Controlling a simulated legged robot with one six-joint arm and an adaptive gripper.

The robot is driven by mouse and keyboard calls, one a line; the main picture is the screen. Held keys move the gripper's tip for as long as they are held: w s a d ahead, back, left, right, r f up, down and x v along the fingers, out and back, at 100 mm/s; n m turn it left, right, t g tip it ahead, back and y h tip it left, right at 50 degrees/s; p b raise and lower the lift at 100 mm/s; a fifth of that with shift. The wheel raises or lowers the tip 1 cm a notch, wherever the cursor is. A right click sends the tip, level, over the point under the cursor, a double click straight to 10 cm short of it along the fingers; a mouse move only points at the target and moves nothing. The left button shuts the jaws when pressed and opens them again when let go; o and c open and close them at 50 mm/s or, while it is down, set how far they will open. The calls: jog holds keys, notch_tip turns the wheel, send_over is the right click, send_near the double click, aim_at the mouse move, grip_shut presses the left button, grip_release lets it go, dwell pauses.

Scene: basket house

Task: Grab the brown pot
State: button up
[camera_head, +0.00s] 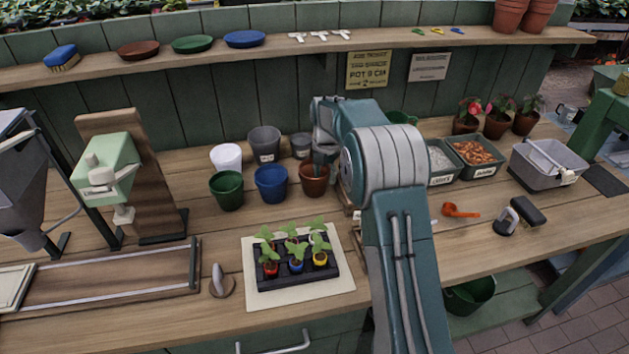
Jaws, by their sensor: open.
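The brown pot (316,184) is a small terracotta pot standing upright on the wooden bench, just right of the blue pot (271,184). My gripper (322,160) is above it, pointing down, with its fingertips at or close to the pot's rim. The gripper is open. My arm hides part of the bench right behind and beside the pot, and I cannot tell whether a finger touches the rim.
A green pot (227,190), a white pot (227,157) and grey pots (264,143) stand close by on the left. A black seedling tray (294,268) sits in front on a pale mat. Labelled trays (474,153) and a grey bin (546,166) are to the right.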

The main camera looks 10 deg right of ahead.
jog(key=shift+f, duration=1.45)
grip_shut()
